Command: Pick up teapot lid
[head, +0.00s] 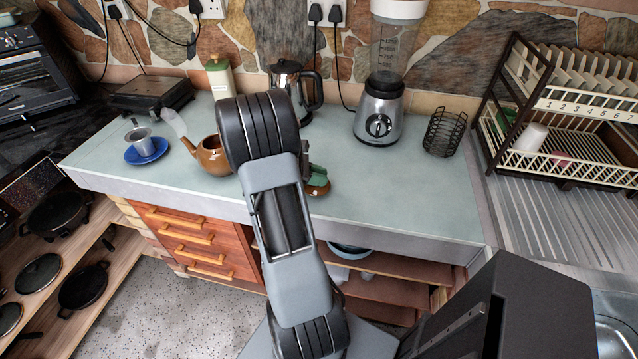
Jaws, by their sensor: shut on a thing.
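The brown teapot (212,158) stands on the pale green worktop, left of my arm, with its spout to the left and its right side hidden by my arm. My gripper (316,176) is mostly hidden behind my arm. It is shut on a small brown rounded piece, the teapot lid (319,190), to the right of the teapot near the front of the worktop. Whether the lid touches the worktop I cannot tell.
A dish rack (560,110) is at right. The worktop (400,195) is clear at front right.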

